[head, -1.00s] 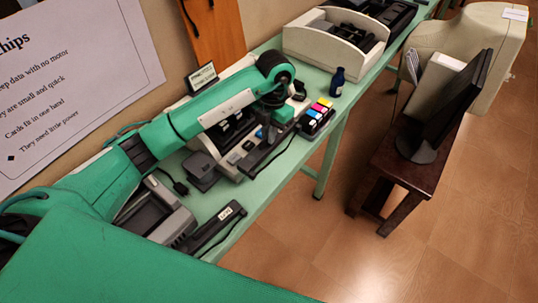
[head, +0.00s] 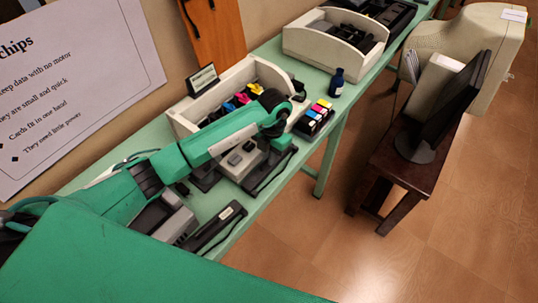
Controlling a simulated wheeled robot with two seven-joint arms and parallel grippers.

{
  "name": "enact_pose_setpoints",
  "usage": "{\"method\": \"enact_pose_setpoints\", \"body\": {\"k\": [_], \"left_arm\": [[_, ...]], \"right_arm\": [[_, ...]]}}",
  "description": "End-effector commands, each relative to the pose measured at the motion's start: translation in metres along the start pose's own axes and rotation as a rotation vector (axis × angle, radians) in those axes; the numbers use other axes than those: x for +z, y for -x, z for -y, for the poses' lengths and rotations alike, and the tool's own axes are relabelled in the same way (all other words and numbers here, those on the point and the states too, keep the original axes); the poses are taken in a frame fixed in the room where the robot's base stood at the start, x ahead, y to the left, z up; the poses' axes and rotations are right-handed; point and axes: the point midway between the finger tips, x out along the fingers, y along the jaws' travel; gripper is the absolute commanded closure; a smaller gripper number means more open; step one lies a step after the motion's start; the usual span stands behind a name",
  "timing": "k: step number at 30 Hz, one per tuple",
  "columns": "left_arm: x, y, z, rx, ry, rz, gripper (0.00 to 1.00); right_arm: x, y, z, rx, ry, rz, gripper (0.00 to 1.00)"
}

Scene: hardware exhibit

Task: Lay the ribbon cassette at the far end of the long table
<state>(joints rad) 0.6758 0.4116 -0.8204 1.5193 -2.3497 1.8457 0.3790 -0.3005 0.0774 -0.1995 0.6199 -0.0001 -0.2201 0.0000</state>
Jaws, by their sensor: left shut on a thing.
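My left gripper (head: 279,141) is over the green long table and is shut on a long dark ribbon cassette (head: 268,174). The cassette slants along the table's front edge, beside a grey device (head: 240,160). The wrist hides part of it, and I cannot tell whether it touches the table. Another long dark cassette with a white label (head: 218,229) lies on the nearer part of the long table (head: 160,133). My right gripper is not in view.
A white bin (head: 257,70) of coloured cartridges stands behind the gripper. A tray of colour cartridges (head: 313,119) and a blue bottle (head: 336,82) are beyond it. A beige bin (head: 300,43) stands farther along. A dark stool with a monitor (head: 455,100) stands to the right.

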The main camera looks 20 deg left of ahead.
Motion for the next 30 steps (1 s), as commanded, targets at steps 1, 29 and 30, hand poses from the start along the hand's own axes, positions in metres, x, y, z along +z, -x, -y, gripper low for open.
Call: {"method": "enact_pose_setpoints", "body": {"k": [1, 29, 30], "left_arm": [[0.0, -0.002, 0.0, 0.0, 0.0, 0.0, 1.0], [0.001, 0.083, -0.001, 0.003, 0.0, 0.005, 0.7], [0.001, 0.09, -0.001, 0.002, -0.001, 0.004, 0.7]], "right_arm": [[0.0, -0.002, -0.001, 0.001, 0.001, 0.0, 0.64], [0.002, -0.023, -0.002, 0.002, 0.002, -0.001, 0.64], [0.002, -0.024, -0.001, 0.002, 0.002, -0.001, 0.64]]}}
